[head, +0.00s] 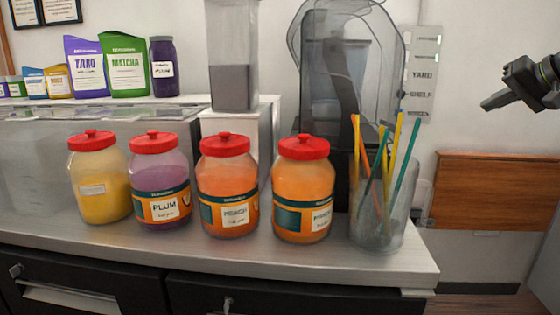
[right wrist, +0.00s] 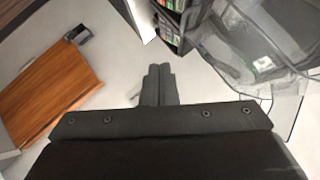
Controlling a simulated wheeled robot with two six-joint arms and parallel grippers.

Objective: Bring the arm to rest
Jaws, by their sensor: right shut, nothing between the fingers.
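My right gripper (head: 490,104) is at the upper right of the head view, raised in the air to the right of the counter. It is shut and empty, and touches nothing. In the right wrist view its two fingers (right wrist: 158,75) stand side by side, closed together. My left gripper does not show in either view.
Several red-lidded jars, including a plum jar (head: 160,185), stand along the counter (head: 200,262). A clear cup of straws (head: 377,225) stands at its right end, before a clear-covered machine (head: 345,80). A wooden panel (head: 495,190) is at the right wall.

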